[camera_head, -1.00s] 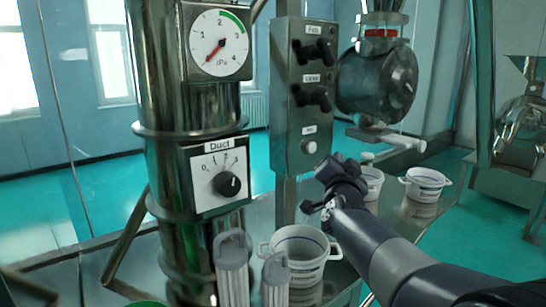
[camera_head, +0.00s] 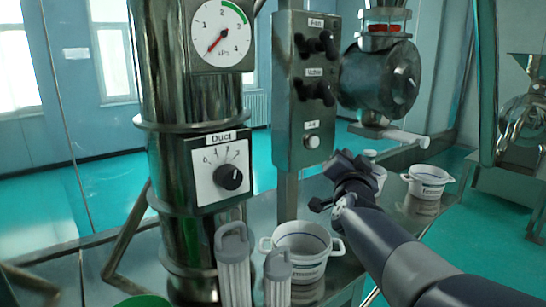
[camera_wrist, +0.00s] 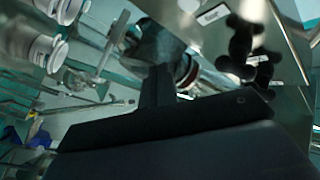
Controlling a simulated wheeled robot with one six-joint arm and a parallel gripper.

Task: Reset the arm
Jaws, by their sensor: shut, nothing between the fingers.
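My arm (camera_head: 415,265) reaches in from the lower right of the head view. My gripper (camera_head: 352,163) is at its end, in front of and to the right of the grey control box (camera_head: 305,95), apart from it as far as I can see. The gripper is shut and empty. In the wrist view my gripper (camera_wrist: 157,85) is a dark shape in the middle, its jaws hard to make out.
A white bucket (camera_head: 303,262) stands below the gripper, with grey-lidded filters (camera_head: 233,262) to its left. Another white bucket (camera_head: 427,185) stands to the right. A steel column carries a gauge (camera_head: 222,35) and a Duct dial (camera_head: 222,170).

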